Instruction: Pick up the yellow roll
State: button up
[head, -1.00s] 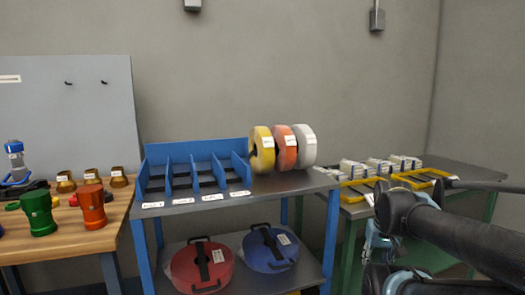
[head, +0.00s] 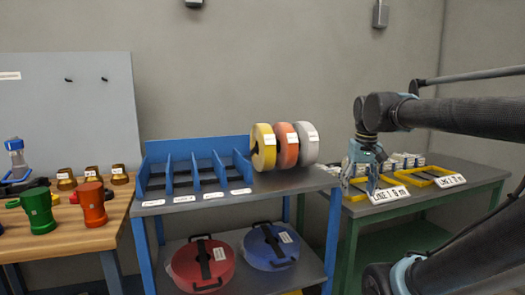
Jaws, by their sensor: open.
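The yellow roll (head: 263,148) stands upright on the right part of the blue cart's grey top (head: 190,207) in the head view. It is the leftmost of three rolls standing side by side, with a white label on its rim. My gripper (head: 360,190) hangs pointing down to the right of the cart, in front of the right-hand table. It is open and empty, apart from the rolls.
A white roll (head: 307,143) stands right of the orange one. Blue dividers (head: 195,172) rise left of the yellow roll. Red (head: 201,265) and blue (head: 271,246) round cases lie on the lower shelf. Yellow frames (head: 432,176) lie on the right table. A workbench (head: 75,235) stands left.

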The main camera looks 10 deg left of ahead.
aim_at(262, 138)
jog(key=w+a+r+n, duration=0.1)
jog(key=w+a+r, duration=0.3)
jog(key=a+r, duration=0.4)
jog(key=w+a+r+n, duration=0.1)
jog(key=w+a+r, duration=0.3)
jog(key=a+r, duration=0.4)
jog(key=w+a+r+n+g, duration=0.1)
jog(key=w+a+r, duration=0.3)
jog(key=a+r, duration=0.3)
jog(key=shift+a+r, duration=0.4)
jog(key=shift+r, duration=0.15)
jog(key=a+r+n, duration=0.1)
jog(key=a+r, duration=0.3)
jog(key=a, duration=0.6)
jog(key=shift+g, duration=0.3)
notch_tip(262, 138, down, 16)
jog(key=shift+d+f, duration=0.1)
jog(key=shift+f, duration=0.15)
grip_shut()
